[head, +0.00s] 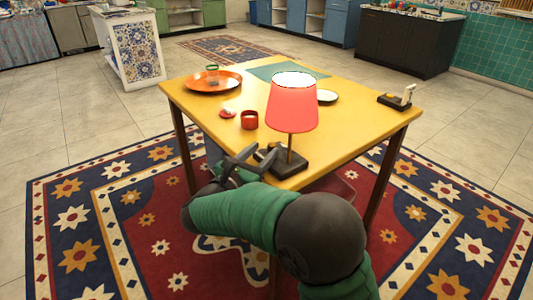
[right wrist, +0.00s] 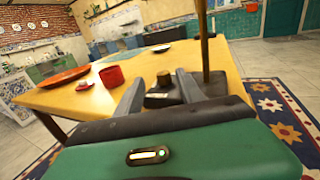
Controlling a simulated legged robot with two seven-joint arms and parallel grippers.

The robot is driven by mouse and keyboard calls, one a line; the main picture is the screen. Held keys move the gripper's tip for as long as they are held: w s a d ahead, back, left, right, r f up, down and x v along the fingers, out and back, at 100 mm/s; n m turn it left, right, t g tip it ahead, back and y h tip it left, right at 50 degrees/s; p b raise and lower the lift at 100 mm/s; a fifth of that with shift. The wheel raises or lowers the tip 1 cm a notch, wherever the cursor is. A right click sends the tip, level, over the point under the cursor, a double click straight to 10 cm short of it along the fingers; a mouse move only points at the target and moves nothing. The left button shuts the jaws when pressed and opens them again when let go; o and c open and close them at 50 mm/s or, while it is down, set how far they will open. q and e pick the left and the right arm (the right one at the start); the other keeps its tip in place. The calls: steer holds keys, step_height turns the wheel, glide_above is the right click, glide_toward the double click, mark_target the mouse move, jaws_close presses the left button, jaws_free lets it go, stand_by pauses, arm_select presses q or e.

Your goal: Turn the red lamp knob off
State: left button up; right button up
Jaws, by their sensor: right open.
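The lamp has a red shade (head: 294,104), glowing at its top, a thin brass-coloured stem (head: 290,150) and a dark base (head: 292,164) near the table's front corner. In the right wrist view, a small dark knob (right wrist: 164,79) stands up from the base, with a pale patch in front of it. My right gripper (head: 258,154) is open at the left side of the base. In the right wrist view its two fingers (right wrist: 158,82) point at the knob, one on each side; contact cannot be told. My left gripper is out of view.
The yellow table (head: 205,112) also holds a red cup (head: 249,120), a small red-and-white item (head: 228,112), an orange tray (head: 213,83) with a glass, a pale plate (head: 327,96) and a dark block (head: 394,103) with a white upright piece. A patterned rug lies below.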

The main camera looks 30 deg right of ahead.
mark_target(270, 147)
steer(key=x, duration=0.3)
steer(key=shift+s+d+f, duration=0.15)
steer(key=shift+d+f, duration=0.05)
steer(key=shift+d, duration=0.3)
steer(key=shift+a+r, duration=0.1)
steer(key=shift+a, duration=0.3)
steer(key=c, duration=0.4)
jaws_close()
